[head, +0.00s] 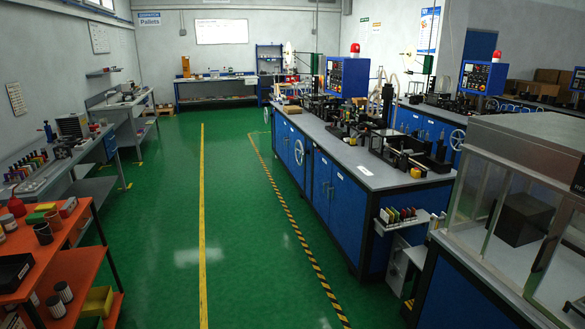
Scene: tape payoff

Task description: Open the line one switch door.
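No door in the head view carries a label that I can read as line one switch. A blue control box (347,77) with a red beacon (355,48) stands on the near grey-topped workbench (376,176). A second blue control box (483,78) with a red beacon stands on the bench line behind it at right. Blue cabinet doors under the near bench, such as the front one (353,212) and the one beside it (321,186), look shut. Neither of my grippers is in view.
Green floor with a yellow line (202,230) is clear down the middle. An orange shelf cart (75,235) stands at left front. A clear-walled enclosure (520,215) fills the right front. A small rack of coloured items (402,218) juts from the near bench end.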

